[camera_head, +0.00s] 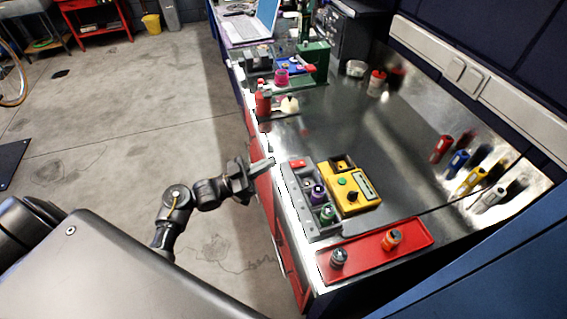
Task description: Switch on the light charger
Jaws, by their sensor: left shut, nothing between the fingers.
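A yellow box (359,201) with a green button, a black knob and a panel on its top lies on the steel bench. It looks like the light charger, but I cannot read any label. My left gripper (271,161) is shut and empty. It is at the bench's left edge, left of the yellow box and apart from it. A grey compartment tray (293,197) lies between them, holding a purple item (318,194) and a green item (327,214). My right gripper is not in view.
A red tray (350,252) at the near end holds an orange item (391,239) and a grey item (339,258). Several coloured cylinders (462,160) show along the back. A red bottle (262,104) stands farther up the bench. The bench middle is clear.

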